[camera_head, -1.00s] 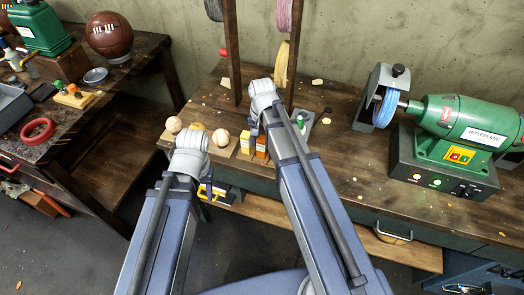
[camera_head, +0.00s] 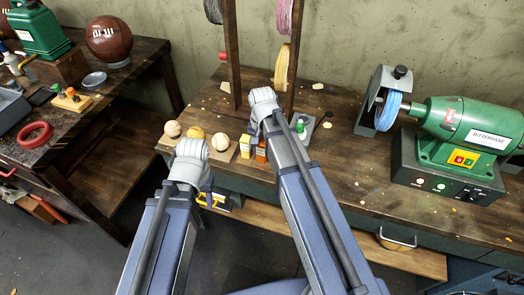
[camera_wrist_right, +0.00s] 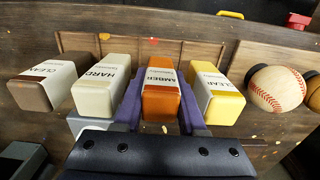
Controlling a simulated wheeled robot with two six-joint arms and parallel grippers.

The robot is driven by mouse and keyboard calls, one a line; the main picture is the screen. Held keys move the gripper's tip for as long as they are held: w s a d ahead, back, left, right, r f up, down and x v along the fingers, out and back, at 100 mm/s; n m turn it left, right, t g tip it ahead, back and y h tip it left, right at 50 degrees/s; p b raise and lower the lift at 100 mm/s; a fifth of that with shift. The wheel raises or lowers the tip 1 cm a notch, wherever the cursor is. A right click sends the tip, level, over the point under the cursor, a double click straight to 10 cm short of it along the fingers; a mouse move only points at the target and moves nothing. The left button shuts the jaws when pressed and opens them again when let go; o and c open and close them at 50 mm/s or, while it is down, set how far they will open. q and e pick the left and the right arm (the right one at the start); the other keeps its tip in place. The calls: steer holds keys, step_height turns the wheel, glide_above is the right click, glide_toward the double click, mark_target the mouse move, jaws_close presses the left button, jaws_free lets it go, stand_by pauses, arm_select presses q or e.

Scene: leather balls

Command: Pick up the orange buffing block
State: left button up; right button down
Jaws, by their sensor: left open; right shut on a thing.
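The orange buffing block (camera_wrist_right: 161,101), with a white AMBER label, stands in the middle of the right wrist view. The purple fingers of my right gripper (camera_wrist_right: 160,92) are on either side of it and shut on it. In the head view only a small part of the orange block (camera_head: 261,152) shows beside my right arm. It still appears to be in its row at the bench's front edge. My left gripper (camera_head: 205,186) is open, low in front of the bench and mostly hidden by its own wrist.
A yellow block (camera_wrist_right: 217,94) stands to the right of the orange one, a cream block (camera_wrist_right: 101,92) and a brown block (camera_wrist_right: 43,86) to the left. A baseball (camera_wrist_right: 273,88) sits beyond the yellow block. A green buffing machine (camera_head: 466,128) stands on the bench's right side.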

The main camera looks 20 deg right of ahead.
step_height(320, 180, up, 10)
steer(key=p, duration=1)
steer(key=shift+r, duration=0.1)
